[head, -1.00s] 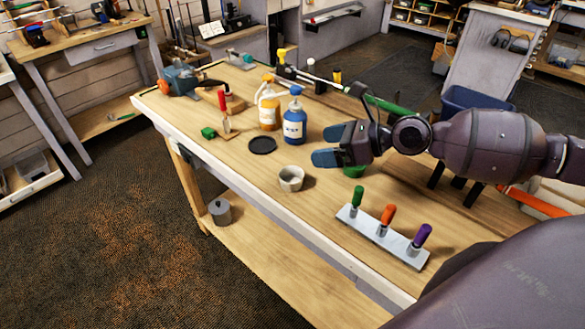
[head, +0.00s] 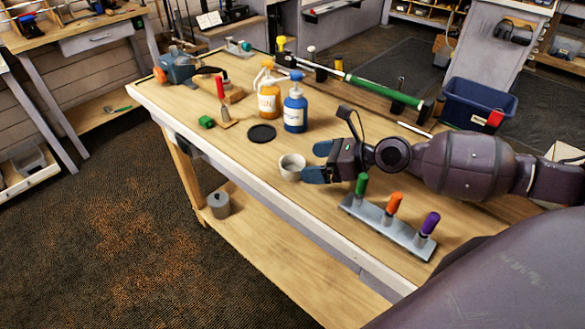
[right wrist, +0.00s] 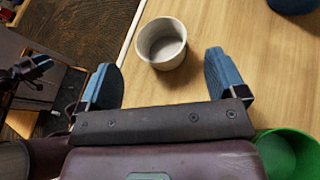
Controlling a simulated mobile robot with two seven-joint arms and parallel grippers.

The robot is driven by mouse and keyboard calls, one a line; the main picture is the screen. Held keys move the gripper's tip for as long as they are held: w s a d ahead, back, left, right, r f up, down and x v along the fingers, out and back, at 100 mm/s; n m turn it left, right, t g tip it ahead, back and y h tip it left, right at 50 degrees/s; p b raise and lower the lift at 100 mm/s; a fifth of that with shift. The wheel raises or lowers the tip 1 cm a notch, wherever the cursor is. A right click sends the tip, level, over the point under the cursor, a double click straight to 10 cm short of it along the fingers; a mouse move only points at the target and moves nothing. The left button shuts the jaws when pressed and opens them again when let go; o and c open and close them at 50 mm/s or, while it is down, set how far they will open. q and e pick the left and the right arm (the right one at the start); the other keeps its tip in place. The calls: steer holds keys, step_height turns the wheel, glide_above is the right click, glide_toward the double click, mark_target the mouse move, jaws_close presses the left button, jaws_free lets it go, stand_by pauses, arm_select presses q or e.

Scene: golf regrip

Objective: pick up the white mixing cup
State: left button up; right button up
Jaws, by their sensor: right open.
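The white mixing cup (head: 292,167) stands upright and open-topped on the workbench, near its front edge. My right gripper (head: 318,162) is open, with blue fingertips just to the right of the cup in the head view. In the right wrist view the cup (right wrist: 162,44) lies ahead of the open gripper (right wrist: 160,78), a little beyond the gap between the two fingertips. Nothing is between the fingers.
A rack with green, orange and purple handles (head: 388,226) stands on the bench (head: 225,140) nearby. A black disc (head: 261,133), a blue bottle (head: 295,103) and a yellow bottle (head: 268,92) stand behind the cup.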

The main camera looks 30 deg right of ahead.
mark_target(282, 165)
steer(key=x, duration=0.5)
steer(key=c, duration=1)
